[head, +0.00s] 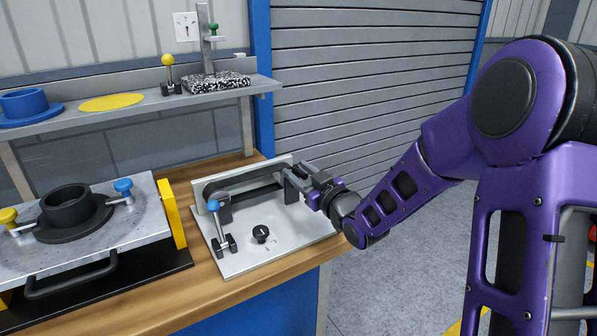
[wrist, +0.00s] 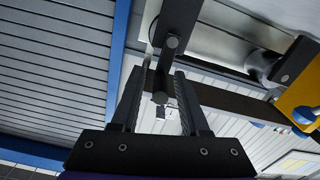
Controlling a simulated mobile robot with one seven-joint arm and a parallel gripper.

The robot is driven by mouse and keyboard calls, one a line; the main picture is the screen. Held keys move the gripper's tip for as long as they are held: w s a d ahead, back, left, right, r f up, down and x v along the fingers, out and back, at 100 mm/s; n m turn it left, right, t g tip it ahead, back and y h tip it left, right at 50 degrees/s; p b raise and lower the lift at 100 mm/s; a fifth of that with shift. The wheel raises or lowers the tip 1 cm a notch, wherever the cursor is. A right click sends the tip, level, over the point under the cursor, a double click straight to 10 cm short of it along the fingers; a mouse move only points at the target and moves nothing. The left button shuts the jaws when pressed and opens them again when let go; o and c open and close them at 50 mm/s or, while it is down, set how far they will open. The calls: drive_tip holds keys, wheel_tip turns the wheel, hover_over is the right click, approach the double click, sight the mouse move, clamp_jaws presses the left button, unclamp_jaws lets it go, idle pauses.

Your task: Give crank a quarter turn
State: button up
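The crank is a dark arm with a round handle, on the right end of a pale metal fixture plate (head: 285,238) on the bench. In the wrist view the crank's arm (wrist: 182,16) runs up from the handle (wrist: 160,82). The handle points toward the camera, between the two fingers of my gripper (wrist: 162,82). Narrow gaps seem to show on both sides of it, so the fingers look open around it. In the head view my gripper (head: 308,180) is at the plate's right end and hides much of the crank.
A black belt (head: 245,180) runs along the fixture's back. A blue-knobbed lever (head: 215,207) and a black dial (head: 261,233) stand in front. A shelf (head: 135,100) hangs behind. Floor is clear right of the bench.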

clamp_jaws()
drive_tip(key=shift+w+d+m, duration=0.15)
drive_tip(key=shift+d+m, duration=0.1)
drive_tip(key=shift+m, duration=0.25)
drive_tip(key=m, duration=0.2)
drive_tip(key=w+d+m+p, duration=0.1)
drive_tip(key=m, duration=0.1)
drive_tip(key=d+f+m+p, duration=0.1)
drive_tip(key=m, duration=0.2)
drive_tip(key=shift+w+d, duration=0.15)
drive_tip(key=shift+w, duration=0.1)
drive_tip(key=m, duration=0.1)
drive_tip(key=m+p, duration=0.1)
drive_tip(key=m, duration=0.1)
drive_tip(key=shift+w+d+f, duration=0.2)
drive_tip(key=shift+d+f, duration=0.1)
drive_tip(key=shift+f, duration=0.1)
drive_tip(key=m+p, duration=0.1)
drive_tip(key=f+m, duration=0.1)
drive_tip(key=m, duration=0.1)
drive_tip(key=shift+w+d+f+m+p, duration=0.15)
drive_tip(key=shift+d+f+m+p, duration=0.05)
drive_tip(key=shift+d+m+p, duration=0.15)
drive_tip(key=shift+a+f+m+p, duration=0.1)
drive_tip(key=shift+f+m+p, duration=0.3)
drive_tip(key=shift+m, duration=0.6)
drive_tip(key=shift+f+m+p, duration=0.15)
drive_tip(key=shift+f+m, duration=0.35)
drive_tip(key=shift+m, duration=0.45)
